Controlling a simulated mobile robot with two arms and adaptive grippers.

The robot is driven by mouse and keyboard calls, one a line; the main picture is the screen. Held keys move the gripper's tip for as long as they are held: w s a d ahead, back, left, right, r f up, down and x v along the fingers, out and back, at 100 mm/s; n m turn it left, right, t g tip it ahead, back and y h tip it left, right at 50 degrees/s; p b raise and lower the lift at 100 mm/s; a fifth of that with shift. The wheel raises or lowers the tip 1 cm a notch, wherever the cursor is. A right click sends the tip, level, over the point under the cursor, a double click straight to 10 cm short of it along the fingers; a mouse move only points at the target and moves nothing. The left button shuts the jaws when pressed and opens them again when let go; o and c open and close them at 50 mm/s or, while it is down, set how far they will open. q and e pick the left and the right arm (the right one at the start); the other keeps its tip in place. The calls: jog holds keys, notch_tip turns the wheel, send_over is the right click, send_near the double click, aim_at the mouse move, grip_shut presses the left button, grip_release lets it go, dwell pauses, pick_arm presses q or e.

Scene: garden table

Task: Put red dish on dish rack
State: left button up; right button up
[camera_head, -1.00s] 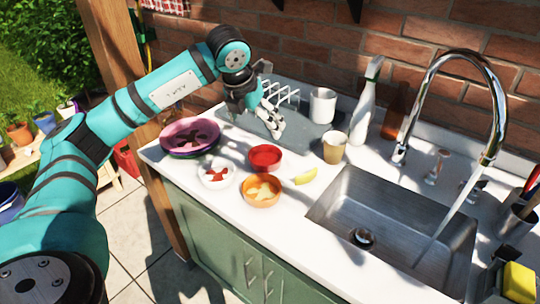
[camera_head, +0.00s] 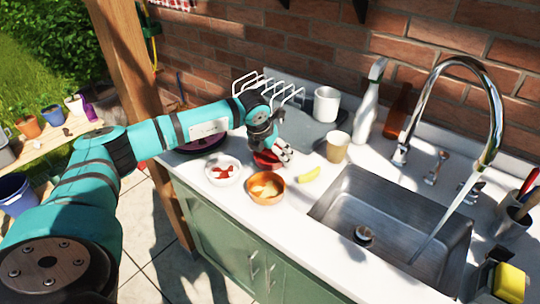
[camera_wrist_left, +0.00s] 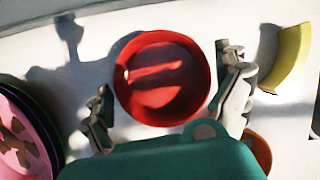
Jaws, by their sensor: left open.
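The red dish (camera_head: 266,160) is a small round bowl on the white counter, partly hidden by my left gripper in the head view. In the left wrist view the red dish (camera_wrist_left: 162,78) lies between the two spread fingers, apart from both. My left gripper (camera_head: 281,153) is open and empty, just over the dish; its fingers also show in the left wrist view (camera_wrist_left: 168,105). The white wire dish rack (camera_head: 268,88) stands behind on a grey drain mat (camera_head: 310,127), partly hidden by my arm. My right gripper is out of view.
An orange bowl (camera_head: 265,188) and a white bowl (camera_head: 224,171) stand close in front of the dish. A yellow wedge (camera_head: 308,174), a tan cup (camera_head: 338,147) and the sink (camera_head: 395,215) are to the right. Pink plates (camera_head: 201,143) are left. A white mug (camera_head: 326,104) stands behind.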

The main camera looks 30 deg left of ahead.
pick_arm(q)
jog(key=shift+w+f, duration=0.1)
jog(key=shift+f, duration=0.1)
jog(key=c, duration=0.9)
